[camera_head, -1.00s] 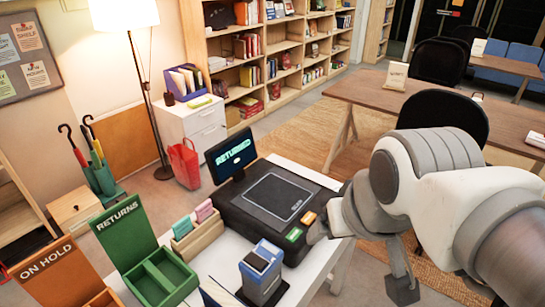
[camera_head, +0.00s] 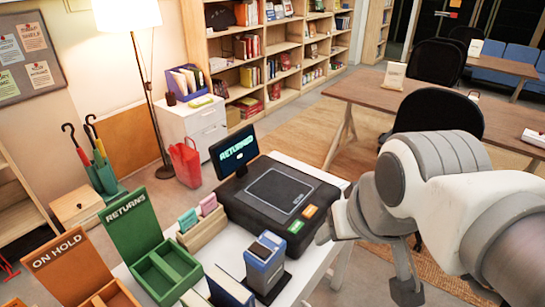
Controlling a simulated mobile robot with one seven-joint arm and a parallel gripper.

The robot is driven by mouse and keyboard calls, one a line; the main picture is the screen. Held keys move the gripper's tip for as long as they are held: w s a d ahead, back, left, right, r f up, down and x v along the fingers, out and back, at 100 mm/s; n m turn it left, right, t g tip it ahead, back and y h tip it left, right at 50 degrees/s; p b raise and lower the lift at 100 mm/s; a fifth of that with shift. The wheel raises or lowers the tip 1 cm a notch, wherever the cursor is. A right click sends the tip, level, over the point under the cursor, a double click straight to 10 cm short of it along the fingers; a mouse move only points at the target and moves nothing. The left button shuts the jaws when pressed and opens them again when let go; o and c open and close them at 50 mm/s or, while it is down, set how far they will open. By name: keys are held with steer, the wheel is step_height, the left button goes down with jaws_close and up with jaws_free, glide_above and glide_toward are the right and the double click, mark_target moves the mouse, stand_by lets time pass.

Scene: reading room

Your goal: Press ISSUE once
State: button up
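A black desk unit (camera_head: 262,212) with a flat pad on top stands on the white desk. Two small buttons are on its right front edge: a green button (camera_head: 296,226) and an orange button (camera_head: 310,211). Their lettering is too small to read, so I cannot tell which says ISSUE. The screen (camera_head: 234,152) behind the unit reads RETURNED. My gripper (camera_head: 326,234) seems to be at the low left end of my arm, just right of the buttons. Its fingers are hidden or too small to make out, and I cannot tell whether it touches the unit.
A blue and grey device (camera_head: 265,262) stands in front of the unit. Left of it are a card holder (camera_head: 202,228), a green RETURNS tray (camera_head: 150,287) and an orange ON HOLD tray (camera_head: 75,276). A wooden table (camera_head: 450,108) with chairs stands behind my arm.

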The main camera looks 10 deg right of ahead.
jaws_close()
stand_by(1.4)
